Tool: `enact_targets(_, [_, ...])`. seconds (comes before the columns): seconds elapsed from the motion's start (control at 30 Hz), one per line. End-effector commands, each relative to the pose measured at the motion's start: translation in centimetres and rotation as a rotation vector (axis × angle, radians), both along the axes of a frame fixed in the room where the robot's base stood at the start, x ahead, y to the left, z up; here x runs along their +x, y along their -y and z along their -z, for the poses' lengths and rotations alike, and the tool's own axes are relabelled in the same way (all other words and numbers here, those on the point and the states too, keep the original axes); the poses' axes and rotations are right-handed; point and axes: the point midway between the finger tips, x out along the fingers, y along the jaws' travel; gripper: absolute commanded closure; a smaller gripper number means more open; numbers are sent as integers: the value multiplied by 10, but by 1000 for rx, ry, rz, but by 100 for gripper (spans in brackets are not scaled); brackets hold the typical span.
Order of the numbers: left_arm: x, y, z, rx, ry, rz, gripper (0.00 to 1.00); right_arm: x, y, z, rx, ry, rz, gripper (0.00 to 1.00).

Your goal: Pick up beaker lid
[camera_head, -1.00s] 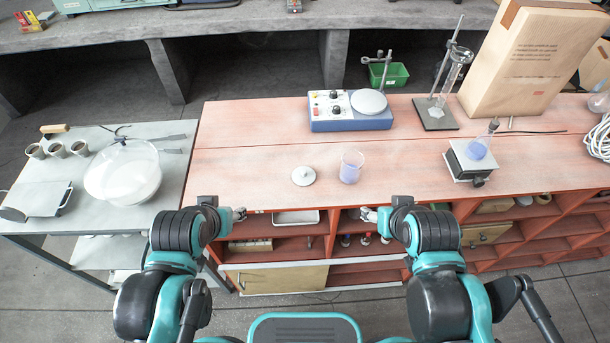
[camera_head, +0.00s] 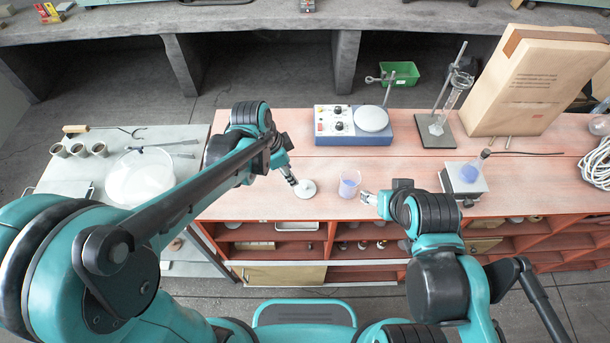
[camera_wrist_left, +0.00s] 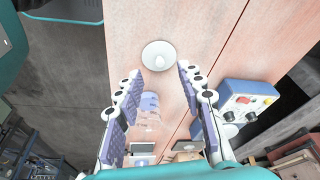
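The beaker lid (camera_head: 308,190) is a small pale round disc with a knob, lying flat on the red bench top. The beaker (camera_head: 349,184), clear with bluish-purple contents, stands just right of it. My left gripper (camera_head: 295,183) is at the lid's left edge in the head view; whether it touches cannot be told there.
A blue hotplate stirrer (camera_head: 352,139) stands behind the lid and beaker. The bench left of the lid is clear.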

Motion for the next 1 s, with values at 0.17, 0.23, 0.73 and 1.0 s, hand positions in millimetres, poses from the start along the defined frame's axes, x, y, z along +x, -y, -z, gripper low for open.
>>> enact_targets(0.17, [10,21,9,-3,-29,171,62,0,0,-16,0,0,0,41])
enact_targets(0.23, [11,24,13,-4,-33,198,62,0,0,-16,0,0,0,41])
enact_targets(0.73, [13,37,70,-5,-33,205,62,0,0,7,0,0,0,41])
enact_targets(1.0, [14,43,89,-5,-32,204,62,0,0,12,0,0,0,41])
